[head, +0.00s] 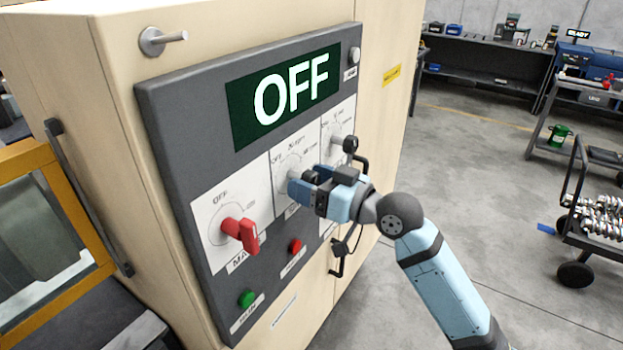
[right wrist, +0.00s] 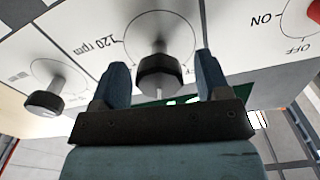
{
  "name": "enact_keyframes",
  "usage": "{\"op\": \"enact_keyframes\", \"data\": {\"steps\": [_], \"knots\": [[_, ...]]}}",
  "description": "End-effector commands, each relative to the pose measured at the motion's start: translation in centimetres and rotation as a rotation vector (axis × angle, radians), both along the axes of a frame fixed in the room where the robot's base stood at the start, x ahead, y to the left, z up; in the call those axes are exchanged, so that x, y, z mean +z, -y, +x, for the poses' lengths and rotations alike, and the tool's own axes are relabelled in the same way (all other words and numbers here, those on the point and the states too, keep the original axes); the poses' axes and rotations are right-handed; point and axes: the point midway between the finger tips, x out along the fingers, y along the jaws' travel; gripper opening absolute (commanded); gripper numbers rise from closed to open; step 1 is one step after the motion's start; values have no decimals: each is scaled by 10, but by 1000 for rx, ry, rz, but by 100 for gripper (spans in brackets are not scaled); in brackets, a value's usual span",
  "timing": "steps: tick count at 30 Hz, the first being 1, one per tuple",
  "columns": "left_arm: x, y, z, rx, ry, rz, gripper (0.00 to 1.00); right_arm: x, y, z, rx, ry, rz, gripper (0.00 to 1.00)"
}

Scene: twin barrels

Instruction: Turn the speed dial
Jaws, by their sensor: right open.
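The speed dial (right wrist: 157,72) is a dark round knob with a light pointer line. It stands on a white plate marked "120 rpm" in the right wrist view. My right gripper (right wrist: 160,80) is open, with one blue finger on each side of the knob and a visible gap on both sides. I cannot tell how deep the knob sits between the fingers. In the head view my right gripper (head: 307,180) is at the middle plate (head: 292,160) of the panel and hides most of the dial. My left gripper is out of view.
A red switch (head: 240,232) at OFF is left of the dial; another knob (head: 338,140) is to its right. Red (head: 295,246) and green (head: 246,298) buttons sit below. The display (head: 288,92) reads OFF. A door handle (head: 88,195) sticks out at left.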

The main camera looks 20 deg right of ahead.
Motion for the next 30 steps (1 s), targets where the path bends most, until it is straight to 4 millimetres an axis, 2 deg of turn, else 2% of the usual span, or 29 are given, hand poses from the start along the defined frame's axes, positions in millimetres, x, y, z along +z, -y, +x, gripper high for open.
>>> {"op": "enact_keyframes", "data": {"steps": [6, 12, 13, 23, 30], "knots": [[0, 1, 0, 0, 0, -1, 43, 0, 0, 0, 0, 0, 0, 69], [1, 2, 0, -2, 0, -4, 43, 0, 0, 0, 0, 0, 0, 23], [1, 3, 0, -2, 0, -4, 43, 0, 0, 0, 0, 0, 0, 20], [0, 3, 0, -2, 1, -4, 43, -1, 1, 0, 0, 24, -34, 20], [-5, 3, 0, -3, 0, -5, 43, -1, 1, 0, 1, 112, -147, 20]]}}
